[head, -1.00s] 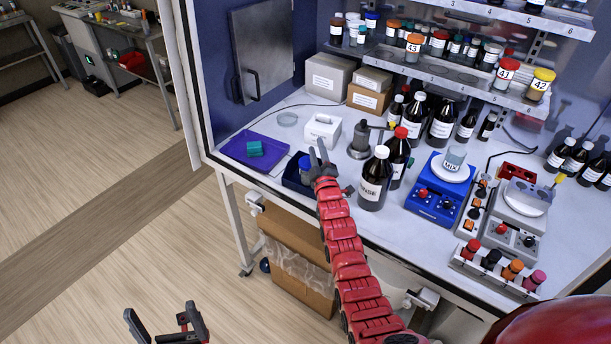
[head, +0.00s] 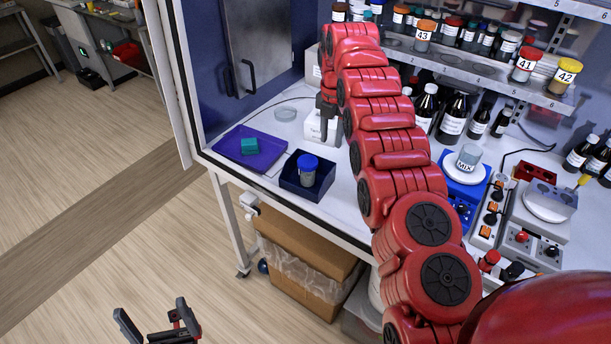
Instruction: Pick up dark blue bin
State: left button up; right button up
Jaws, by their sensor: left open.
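The dark blue bin (head: 293,184) sits on the white worktop near its front edge. A grey jar with a blue cap (head: 308,170) stands inside it. My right gripper (head: 326,132) points downward above the worktop behind the bin, apart from it, in front of a white box. Its fingers are seen edge-on, so I cannot tell whether they are open or shut. My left gripper (head: 157,324) is at the bottom left of the head view, open and empty over the floor, far from the bin.
A purple tray (head: 235,155) with a teal block (head: 249,146) lies left of the bin. The white box (head: 314,126) is behind it. Bottles and a blue stirrer (head: 455,178) stand to the right. A cardboard box (head: 310,262) is on the floor below.

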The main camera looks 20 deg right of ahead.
jog(key=b, duration=0.7)
send_over(329, 173)
notch_tip(329, 173, down, 8)
notch_tip(329, 173, down, 3)
jog(key=shift+w+d+r+p, duration=0.1)
jog(key=shift+w+r+p, duration=0.05)
jog(key=shift+p, duration=0.8)
jog(key=shift+f, duration=0.45)
jog(key=shift+f+p, duration=0.65)
jog(key=shift+p, duration=0.1)
notch_tip(329, 173, down, 4)
jog(key=shift+r+p, duration=0.25)
jog(key=shift+p, duration=0.7)
jog(key=shift+f, duration=0.25)
grip_shut()
